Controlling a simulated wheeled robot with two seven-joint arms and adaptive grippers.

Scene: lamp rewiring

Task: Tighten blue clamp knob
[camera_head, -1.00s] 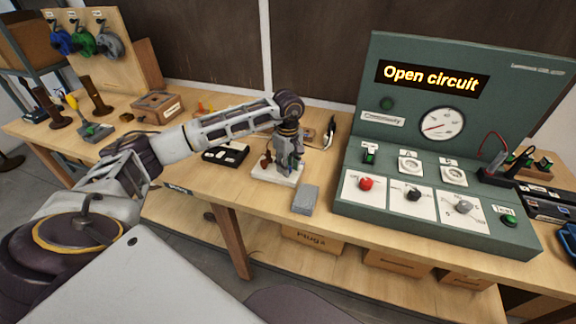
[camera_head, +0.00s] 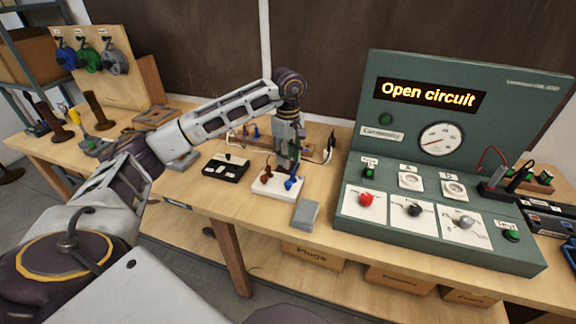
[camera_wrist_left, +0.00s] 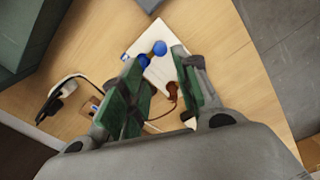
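The blue clamp knob (camera_head: 293,183) stands at the right front of a small white block (camera_head: 263,190) on the bench. In the left wrist view the blue knob (camera_wrist_left: 159,48) shows beyond my fingertips, with another blue part (camera_wrist_left: 143,60) close beside it. A brown-red knob (camera_head: 266,176) sits at the left of the block, and it shows between my fingers in the wrist view (camera_wrist_left: 171,91). My left gripper (camera_head: 288,163) points down just behind and above the block. Its green-padded fingers (camera_wrist_left: 155,60) are apart with nothing held between them. My right gripper is out of view.
A green test panel (camera_head: 440,150) reading "Open circuit" stands at the right. A grey block (camera_head: 306,214) lies right of the white block. A black tray (camera_head: 226,168) lies left. A white cord with a dark plug (camera_head: 330,145) lies behind.

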